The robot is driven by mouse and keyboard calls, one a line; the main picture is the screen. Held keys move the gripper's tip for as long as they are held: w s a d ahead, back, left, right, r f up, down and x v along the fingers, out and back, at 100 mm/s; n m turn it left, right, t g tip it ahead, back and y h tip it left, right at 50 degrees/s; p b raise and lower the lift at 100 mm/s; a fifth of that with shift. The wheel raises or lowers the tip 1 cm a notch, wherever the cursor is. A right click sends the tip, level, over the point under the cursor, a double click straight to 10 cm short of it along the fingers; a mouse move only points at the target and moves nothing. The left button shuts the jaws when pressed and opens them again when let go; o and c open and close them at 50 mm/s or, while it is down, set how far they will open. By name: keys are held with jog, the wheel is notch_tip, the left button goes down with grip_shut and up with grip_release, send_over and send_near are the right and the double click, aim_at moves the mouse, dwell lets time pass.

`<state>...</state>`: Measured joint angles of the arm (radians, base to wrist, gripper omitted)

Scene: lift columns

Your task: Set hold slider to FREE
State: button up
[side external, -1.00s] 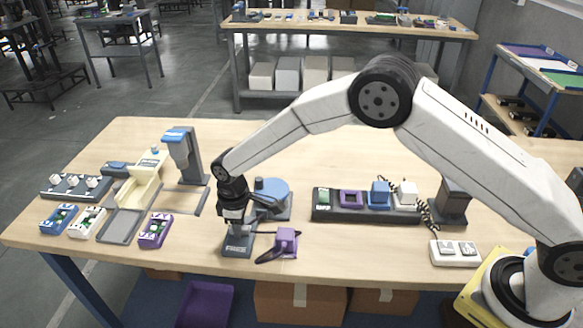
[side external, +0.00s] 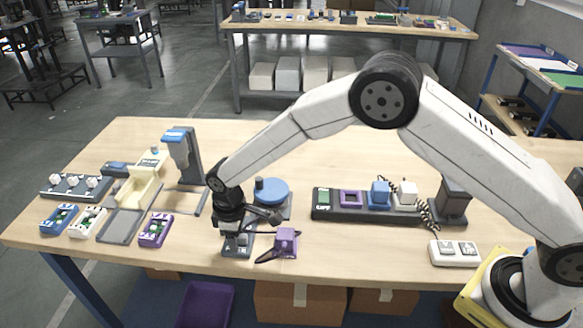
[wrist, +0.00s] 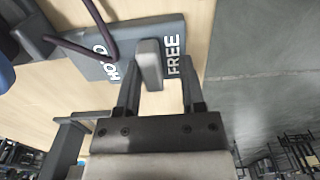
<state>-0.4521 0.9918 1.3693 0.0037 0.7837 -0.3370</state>
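The hold slider is a grey plate (wrist: 85,62) marked HOLD and FREE, with a raised grey knob (wrist: 150,62) standing between the two words in the wrist view. In the side view the plate (side external: 238,250) lies near the table's front edge, partly hidden by my gripper. My gripper (wrist: 158,82) is open, with one finger on each side of the knob. The left finger is close to the knob; a gap shows between the knob and the right finger. I cannot tell whether the left finger touches it.
A purple block (side external: 286,241) with a dark cable lies just right of the slider. A blue round turntable (side external: 271,192) stands behind. A dark cable (wrist: 100,35) crosses the plate. A dark strip with coloured blocks (side external: 338,214) lies further right.

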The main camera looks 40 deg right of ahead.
jog(key=shift+o, duration=0.3)
jog(key=shift+w+d+r, duration=0.1)
jog(key=shift+r, duration=3.8)
jog(key=shift+d, duration=0.1)
jog(key=shift+d+r, duration=0.15)
jog(key=shift+d, duration=0.15)
jog(key=s+d+r+m+t, duration=0.2)
jog(key=s+d+m, duration=0.7)
jog(key=s+d, duration=1.1)
notch_tip(320, 180, up, 2)
jog(key=d, duration=0.2)
jog(key=shift+s+d+r+t, duration=0.15)
jog(key=shift+s+d+t, duration=0.15)
jog(key=shift+s+d, duration=0.1)
